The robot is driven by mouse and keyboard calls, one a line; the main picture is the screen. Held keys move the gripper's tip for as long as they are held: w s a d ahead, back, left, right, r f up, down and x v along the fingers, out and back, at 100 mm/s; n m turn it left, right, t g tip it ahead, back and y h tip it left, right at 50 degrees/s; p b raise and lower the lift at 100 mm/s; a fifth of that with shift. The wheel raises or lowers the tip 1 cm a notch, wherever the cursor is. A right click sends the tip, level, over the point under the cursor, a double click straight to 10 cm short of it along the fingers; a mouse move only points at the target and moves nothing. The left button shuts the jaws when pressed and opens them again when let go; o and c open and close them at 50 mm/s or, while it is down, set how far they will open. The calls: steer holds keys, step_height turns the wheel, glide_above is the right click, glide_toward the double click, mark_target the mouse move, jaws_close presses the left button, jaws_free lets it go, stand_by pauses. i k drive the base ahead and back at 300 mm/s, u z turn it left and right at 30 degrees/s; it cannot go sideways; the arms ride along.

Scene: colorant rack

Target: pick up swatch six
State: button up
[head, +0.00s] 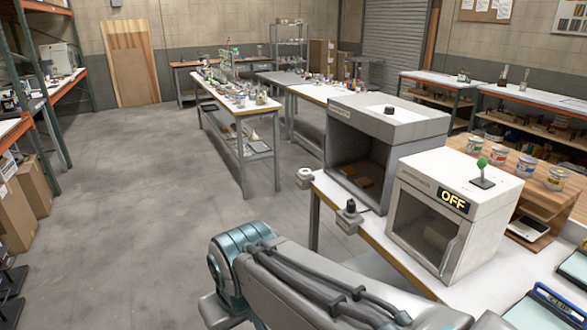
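I cannot make out swatch six in the head view. Small orange-brown pieces (367,182) lie inside the open-fronted grey cabinet (398,122) on the white table; they are too small and dark to identify. At the lower right edge a blue clip marked "CLIP" (557,300) lies on a flat board, cut off by the frame. My arm crosses the bottom of the view and hides part of the floor and table. My gripper is out of the picture.
A white box with an "OFF" sign (440,215) and green-knobbed lever stands on the white table (380,240). Several paint cans (513,162) stand on a wooden rack at right. A cluttered bench (235,100) stands further back. The concrete floor (130,190) at left is clear.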

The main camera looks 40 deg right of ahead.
mark_target(364, 182)
steer(key=u, duration=0.1)
steer(key=i, duration=1.55)
steer(key=z, duration=0.7)
steer(key=i, duration=1)
steer(key=z, duration=1.7)
steer(key=i, duration=0.6)
steer(key=z, duration=0.45)
